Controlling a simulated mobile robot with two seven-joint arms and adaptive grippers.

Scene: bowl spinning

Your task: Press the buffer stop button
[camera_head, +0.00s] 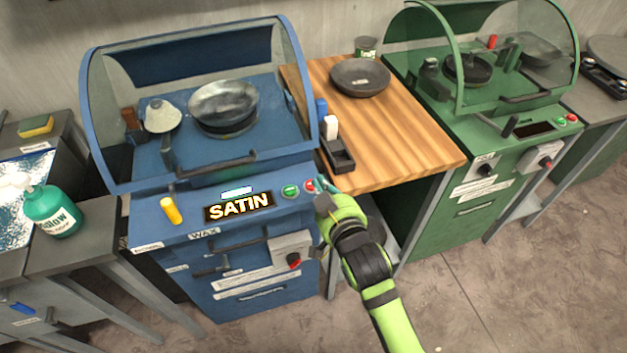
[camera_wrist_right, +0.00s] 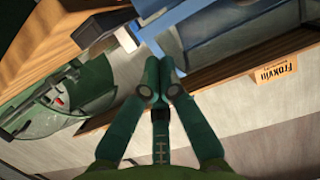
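The blue buffer machine (camera_head: 165,222) stands at the left of centre in the head view, its clear hood lowered. Its front panel has a lit display (camera_head: 239,206) reading SATIN, a green button (camera_head: 290,191) and a red button (camera_head: 310,185) at the right end. My right gripper (camera_head: 323,184) is at the panel's right corner, its fingertips right beside the red button; I cannot tell whether they touch it. In the right wrist view the gripper's fingers (camera_wrist_right: 160,75) are together with nothing between them, and no button shows. My left gripper is out of view.
A metal bowl (camera_head: 223,107) sits inside the blue hood. A wooden table (camera_head: 400,130) with a dark bowl (camera_head: 360,78) stands to the right, then a green machine (camera_head: 470,130). A green bottle (camera_head: 52,211) is at left.

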